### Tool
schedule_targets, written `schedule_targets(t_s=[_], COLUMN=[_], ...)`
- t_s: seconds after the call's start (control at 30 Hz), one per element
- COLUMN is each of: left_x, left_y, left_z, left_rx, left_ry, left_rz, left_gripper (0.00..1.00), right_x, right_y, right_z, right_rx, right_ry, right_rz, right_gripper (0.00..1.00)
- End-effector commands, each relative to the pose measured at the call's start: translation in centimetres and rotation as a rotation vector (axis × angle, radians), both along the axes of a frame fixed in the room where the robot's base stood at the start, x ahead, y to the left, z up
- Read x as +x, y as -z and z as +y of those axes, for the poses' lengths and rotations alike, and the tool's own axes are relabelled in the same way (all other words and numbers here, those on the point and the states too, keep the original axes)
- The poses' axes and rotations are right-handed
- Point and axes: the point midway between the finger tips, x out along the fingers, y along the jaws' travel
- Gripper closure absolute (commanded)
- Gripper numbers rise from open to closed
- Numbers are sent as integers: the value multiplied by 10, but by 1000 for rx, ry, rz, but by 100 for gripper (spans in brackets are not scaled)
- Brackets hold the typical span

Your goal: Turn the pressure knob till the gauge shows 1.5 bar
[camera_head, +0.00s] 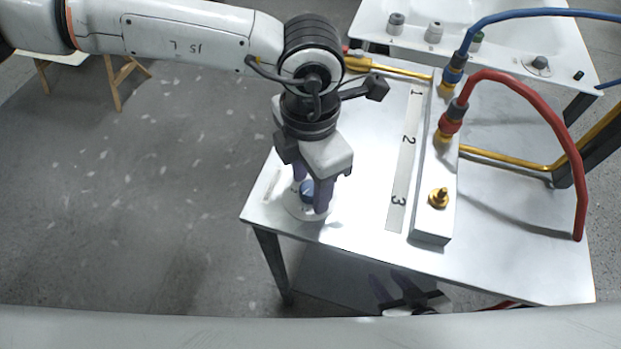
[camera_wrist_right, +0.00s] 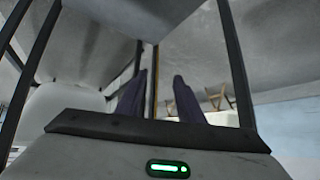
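A blue knob (camera_head: 307,189) sits on a round pale base (camera_head: 296,209) near the left front corner of the white table. My left gripper (camera_head: 310,197) points down over it, with one purple finger on each side of the knob. Whether the fingers press on it or leave a small gap cannot be told. I cannot make out a gauge face or a reading. My right gripper (camera_head: 390,288) is low, beyond the table's front edge; in the right wrist view its fingers (camera_wrist_right: 160,95) stand apart with nothing between them.
A pale block (camera_head: 427,220) with a brass fitting (camera_head: 438,198) stands right of a strip (camera_head: 398,205) numbered 1 to 3. A red hose (camera_head: 535,105) and a blue hose (camera_head: 540,13) join the block. A white panel with knobs (camera_head: 510,57) is behind. Bare tabletop (camera_head: 365,215) separates knob and strip.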

Motion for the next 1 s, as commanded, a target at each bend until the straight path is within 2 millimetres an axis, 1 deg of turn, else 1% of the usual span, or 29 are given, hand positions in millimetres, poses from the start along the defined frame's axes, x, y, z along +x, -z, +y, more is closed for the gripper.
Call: schedule_targets(t_s=[0.03, 0.23, 0.37, 0.5, 0.63, 0.7, 0.83, 1.0], left_x=[0, 0, 0, 0, 0, 0, 0, 0], left_y=[0, 0, 2, 6, 4, 2, -1, -1], left_z=[0, 0, 0, -1, -1, 0, 0, 0], left_rx=[0, 0, 0, -2, -2, -1, -1, -1], left_ry=[0, 0, 9, 68, 127, 147, 158, 157], left_rz=[0, 0, 0, -1, 0, 0, 0, 0], left_gripper=[61, 94, 95, 95, 95, 95, 95, 95], right_x=[0, 0, 0, 0, 0, 1, 5, 5], right_y=[0, 0, 5, 24, 35, 34, 25, 24], right_z=[0, 0, 0, 0, 2, 4, 8, 10], right_rx=[0, 0, 0, -2, -5, -3, 4, 6], right_ry=[0, 0, 0, -1, -8, -12, -15, -16], right_rz=[0, 0, 0, 1, 8, 3, -13, -12], right_gripper=[66, 66, 66, 66, 66, 66, 66, 66])
